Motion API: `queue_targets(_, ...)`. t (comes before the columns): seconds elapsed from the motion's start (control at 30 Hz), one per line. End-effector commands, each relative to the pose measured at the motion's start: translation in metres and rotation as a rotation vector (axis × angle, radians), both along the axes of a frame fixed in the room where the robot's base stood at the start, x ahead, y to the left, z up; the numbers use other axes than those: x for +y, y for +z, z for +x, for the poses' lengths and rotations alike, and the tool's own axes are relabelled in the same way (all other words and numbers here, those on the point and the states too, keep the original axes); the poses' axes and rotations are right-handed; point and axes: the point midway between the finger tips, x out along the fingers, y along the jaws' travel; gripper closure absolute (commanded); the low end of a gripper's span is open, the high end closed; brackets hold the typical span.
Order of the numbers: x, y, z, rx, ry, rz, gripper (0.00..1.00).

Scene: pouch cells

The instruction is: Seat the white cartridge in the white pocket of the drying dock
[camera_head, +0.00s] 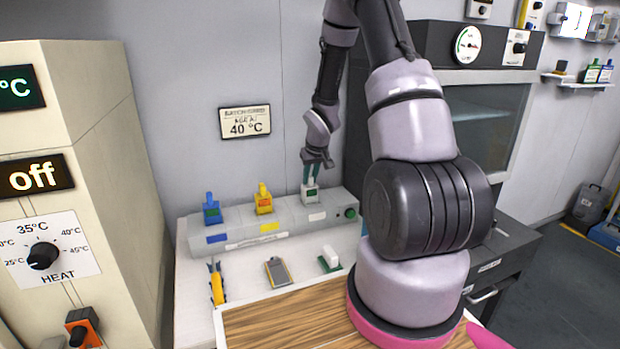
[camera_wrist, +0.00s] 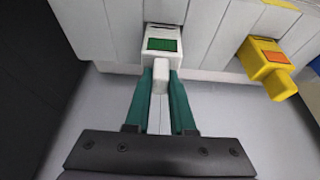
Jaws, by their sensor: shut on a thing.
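My gripper (camera_head: 312,172) has teal fingers and points down over the right end of the drying dock (camera_head: 285,240). It is shut on the narrow grip of the white cartridge (camera_head: 309,193), which has a green window. In the wrist view the fingers (camera_wrist: 160,78) flank the grip of the white cartridge (camera_wrist: 162,47), and its body meets the dock's face. The cartridge stands upright at the white pocket, behind the white label (camera_head: 317,217). How deep it sits, I cannot tell; the pocket's inside is hidden.
A blue cartridge (camera_head: 212,212) and a yellow cartridge (camera_head: 263,203) stand in the dock to the left. A green button (camera_head: 351,213) is at its right end. A yellow tool (camera_head: 217,283), a grey device (camera_head: 278,272) and a white-green block (camera_head: 329,260) lie in front.

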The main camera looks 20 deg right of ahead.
Motion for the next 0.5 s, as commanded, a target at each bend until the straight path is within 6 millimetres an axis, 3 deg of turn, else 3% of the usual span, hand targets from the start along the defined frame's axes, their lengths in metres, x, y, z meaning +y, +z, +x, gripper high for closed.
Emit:
queue_targets(0.07, 0.0, -0.0022, 0.0002, 0.0, 0.0, 0.0, 1.0)
queue_targets(0.1, -0.0003, -0.0026, -0.0001, 0.001, 0.0, 0.0, 0.7)
queue_targets(0.17, -0.0002, -0.0024, -0.0001, 0.001, 0.0, 0.0, 0.48)
queue_targets(0.5, -0.0001, -0.0007, 0.0001, 0.0, 0.0, 0.0, 0.48)
